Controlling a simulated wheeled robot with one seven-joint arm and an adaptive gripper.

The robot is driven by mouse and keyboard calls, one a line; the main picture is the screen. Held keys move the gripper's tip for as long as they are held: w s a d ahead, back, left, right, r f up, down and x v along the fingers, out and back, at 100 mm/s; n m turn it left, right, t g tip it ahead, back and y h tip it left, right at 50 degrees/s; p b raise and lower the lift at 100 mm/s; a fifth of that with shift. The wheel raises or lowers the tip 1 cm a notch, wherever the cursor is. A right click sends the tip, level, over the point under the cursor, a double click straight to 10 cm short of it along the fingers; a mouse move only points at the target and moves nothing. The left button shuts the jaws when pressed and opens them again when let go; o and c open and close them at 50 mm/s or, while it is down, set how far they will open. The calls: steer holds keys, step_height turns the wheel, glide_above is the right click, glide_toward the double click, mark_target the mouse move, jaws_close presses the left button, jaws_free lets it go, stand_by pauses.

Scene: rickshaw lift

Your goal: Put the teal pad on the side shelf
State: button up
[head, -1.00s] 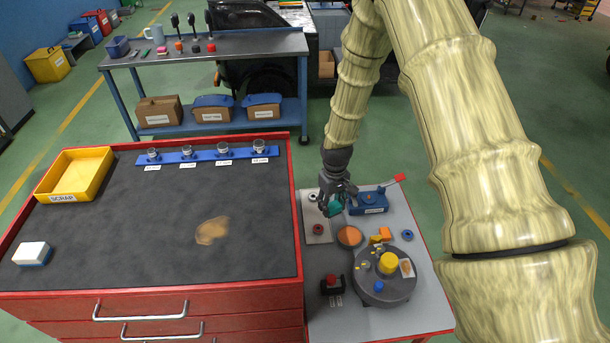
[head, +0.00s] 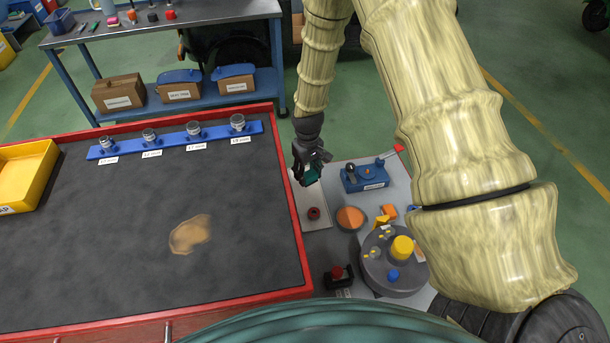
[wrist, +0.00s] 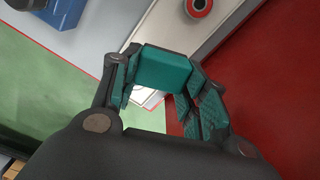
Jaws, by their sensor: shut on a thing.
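My gripper (head: 309,172) is shut on the teal pad (wrist: 164,70), a small block held between its two fingertips. In the head view the pad (head: 312,176) shows only partly at the fingertips, above the left part of the grey side table. In the wrist view it is held above a pale plate and the red cabinet edge; the finger pads are also teal. Which surface is the side shelf I cannot tell for sure; the grey side table (head: 330,234) stands right of the red cabinet.
The side table holds a blue fixture with a red-tipped lever (head: 366,174), an orange disc (head: 350,218), a round dark turntable (head: 378,273) and a red-topped block (head: 338,277). The dark cabinet top (head: 130,260) is mostly clear. A blue-framed bench (head: 160,35) stands behind.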

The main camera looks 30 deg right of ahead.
mark_target(307, 194)
steer(key=shift+f+b, duration=2.6)
steer(key=shift+f, duration=0.9)
steer(key=shift+f, duration=0.4)
steer(key=o, duration=1.2)
steer(key=shift+c, duration=0.2)
